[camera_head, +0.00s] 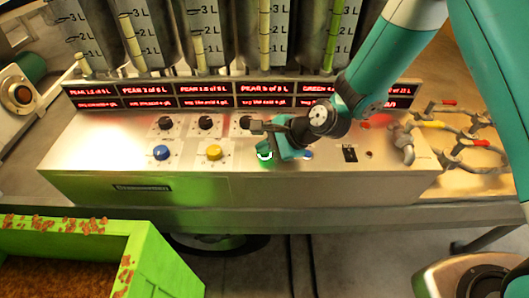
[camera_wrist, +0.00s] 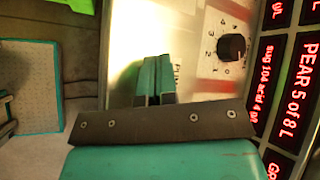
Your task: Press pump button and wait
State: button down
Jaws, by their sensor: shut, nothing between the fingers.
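The grey control panel (camera_head: 95,150) carries a blue button (camera_head: 161,152) and a yellow button (camera_head: 214,152). My gripper (camera_head: 264,147) reaches down over the panel to the right of the yellow button. A green button with a bright white rim (camera_head: 265,156) shows at its fingertips; I cannot tell whether they touch it. Another blue button (camera_head: 307,155) is partly hidden to the right of my gripper. In the wrist view my teal fingers (camera_wrist: 155,70) are shut and empty. They cover the panel there, beside a partly hidden label starting "Pu" (camera_wrist: 177,75).
Black knobs (camera_head: 205,122) stand in a row behind the buttons, below red-lit displays (camera_head: 180,95) and marked tanks (camera_head: 265,30). Hoses with a metal elbow (camera_head: 405,145) lie at the right. A green crate (camera_head: 150,255) stands in front at the left.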

jog(key=shift+r, duration=0.1)
dwell(0.3)
jog(key=shift+r+p, duration=0.65)
jog(key=shift+p, duration=0.15)
jog(key=shift+r, duration=0.1)
jog(key=shift+r+p, duration=2.15)
jog(key=shift+r, duration=0.25)
notch_tip(320, 180, up, 10)
jog(key=p, duration=0.9)
send_over(265, 155)
